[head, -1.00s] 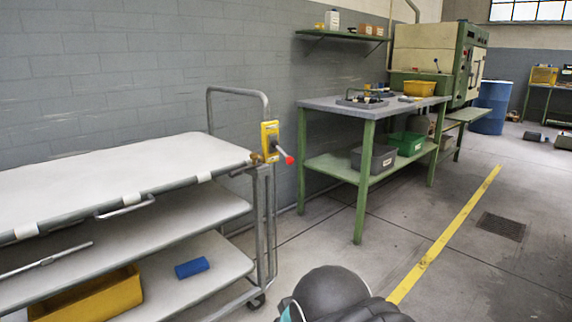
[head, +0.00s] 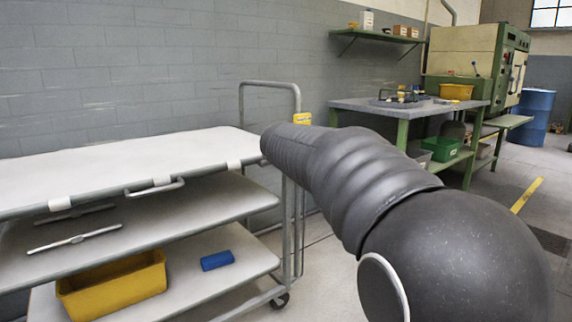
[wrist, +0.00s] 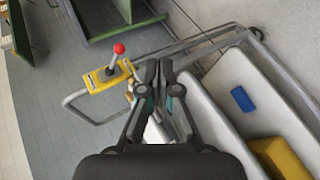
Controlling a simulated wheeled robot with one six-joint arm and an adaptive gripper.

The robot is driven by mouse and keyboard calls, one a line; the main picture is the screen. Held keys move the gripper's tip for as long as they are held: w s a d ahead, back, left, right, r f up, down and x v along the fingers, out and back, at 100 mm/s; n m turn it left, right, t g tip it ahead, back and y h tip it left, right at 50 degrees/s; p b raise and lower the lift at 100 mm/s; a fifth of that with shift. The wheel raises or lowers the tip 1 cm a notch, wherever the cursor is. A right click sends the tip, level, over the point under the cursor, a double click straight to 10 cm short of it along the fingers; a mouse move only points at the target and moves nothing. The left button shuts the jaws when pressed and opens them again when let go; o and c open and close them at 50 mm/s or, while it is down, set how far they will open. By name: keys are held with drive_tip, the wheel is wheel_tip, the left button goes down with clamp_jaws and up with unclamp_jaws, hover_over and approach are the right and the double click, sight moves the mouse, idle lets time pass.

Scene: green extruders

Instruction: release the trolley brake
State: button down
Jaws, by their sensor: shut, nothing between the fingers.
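The trolley (head: 110,165) stands at the left in the head view, with white shelves and a grey tube handle. Its brake unit is a yellow box (head: 302,118), mostly hidden there behind my arm. In the wrist view the yellow box (wrist: 97,82) is clear, with a grey lever (wrist: 112,63) ending in a red knob (wrist: 119,48). My gripper (wrist: 158,64) is shut and empty in the wrist view, to the right of the lever and apart from the knob in the picture. The head view hides the gripper behind my arm.
A green workbench (head: 400,112) with bins stands behind to the right, before a green machine (head: 470,60). A grey wall runs behind the trolley.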

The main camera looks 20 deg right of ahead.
drive_tip(key=w+d+f+n+t+h+b, duration=0.1)
drive_tip(key=w+n, duration=0.1)
drive_tip(key=w, duration=0.7)
drive_tip(key=w+d+f+n+t+h+b, duration=0.1)
drive_tip(key=w+d+n, duration=0.1)
drive_tip(key=w, duration=0.7)
drive_tip(key=shift+d+n+t+h+b, duration=0.15)
drive_tip(key=shift+n+t+h+b, duration=0.2)
drive_tip(key=shift+n, duration=0.45)
drive_tip(key=shift+w, duration=0.1)
drive_tip(key=p+x, duration=0.1)
drive_tip(key=x, duration=0.9)
drive_tip(key=shift+p, duration=0.3)
drive_tip(key=shift+d, duration=0.1)
